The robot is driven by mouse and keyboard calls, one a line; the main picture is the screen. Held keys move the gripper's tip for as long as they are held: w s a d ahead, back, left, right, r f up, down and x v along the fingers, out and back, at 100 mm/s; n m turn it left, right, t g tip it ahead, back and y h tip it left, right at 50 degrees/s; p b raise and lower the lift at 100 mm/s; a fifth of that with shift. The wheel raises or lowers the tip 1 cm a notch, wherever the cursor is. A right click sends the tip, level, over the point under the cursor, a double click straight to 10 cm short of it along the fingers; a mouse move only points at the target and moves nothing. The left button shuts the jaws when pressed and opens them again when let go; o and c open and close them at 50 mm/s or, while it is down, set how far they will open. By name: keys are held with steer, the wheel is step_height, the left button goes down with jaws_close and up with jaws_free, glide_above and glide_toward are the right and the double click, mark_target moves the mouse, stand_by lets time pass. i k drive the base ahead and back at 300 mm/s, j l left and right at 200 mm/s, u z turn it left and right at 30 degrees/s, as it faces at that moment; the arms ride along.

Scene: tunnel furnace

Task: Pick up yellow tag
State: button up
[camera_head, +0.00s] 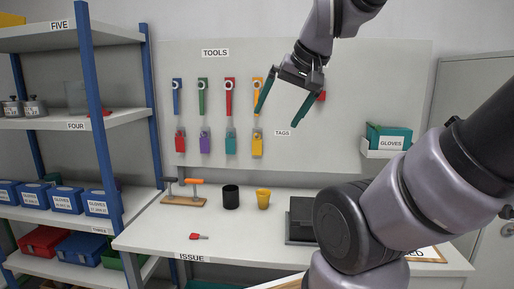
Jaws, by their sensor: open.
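A yellow tag (257,147) hangs low on the pale wall board (360,70), in the fourth column, just left of the TAGS label (283,133). A yellow tool (257,90) hangs above it, partly covered by a finger of my gripper. My gripper (277,113) is open and empty, with its two teal fingers pointing down and left. In the picture its tips are above and right of the tag; the depth gap cannot be told.
Red (180,142), purple (205,142) and teal (230,142) tags hang left of the yellow one. On the bench (150,235) are a black cup (231,197), a yellow cup (263,200) and a dark box (300,220). A glove holder (385,153) is at right.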

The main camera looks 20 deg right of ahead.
mark_target(256, 143)
steer(key=i+j+z, duration=0.15)
steer(key=j+z, duration=0.3)
steer(key=j, duration=0.95)
steer(key=k+j+z, duration=0.1)
steer(key=j+z, duration=0.4)
steer(key=j, duration=0.9)
